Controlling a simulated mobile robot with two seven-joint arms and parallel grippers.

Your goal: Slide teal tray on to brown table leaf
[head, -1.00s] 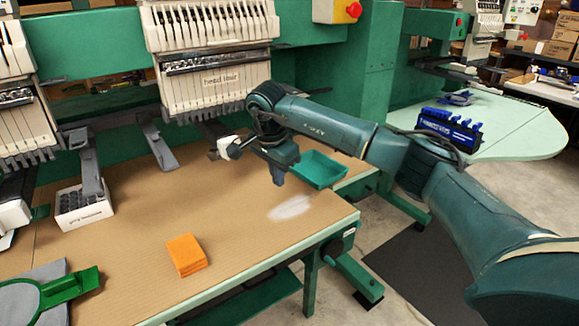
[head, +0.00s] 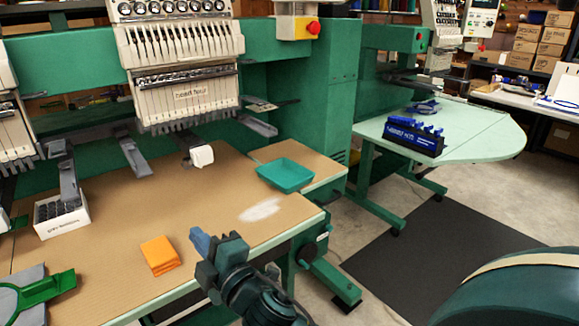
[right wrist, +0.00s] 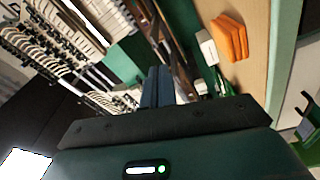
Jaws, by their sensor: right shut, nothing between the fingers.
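The teal tray (head: 286,176) is shallow and empty. The tray is not seen in the right wrist view. My left gripper is out of view.
An orange cloth stack (head: 160,255) and a white box of dark spools (head: 61,216) sit on the table. Embroidery heads (head: 185,85) overhang its back. A blue rack (head: 413,136) stands on the pale green table. A green hoop lies front left.

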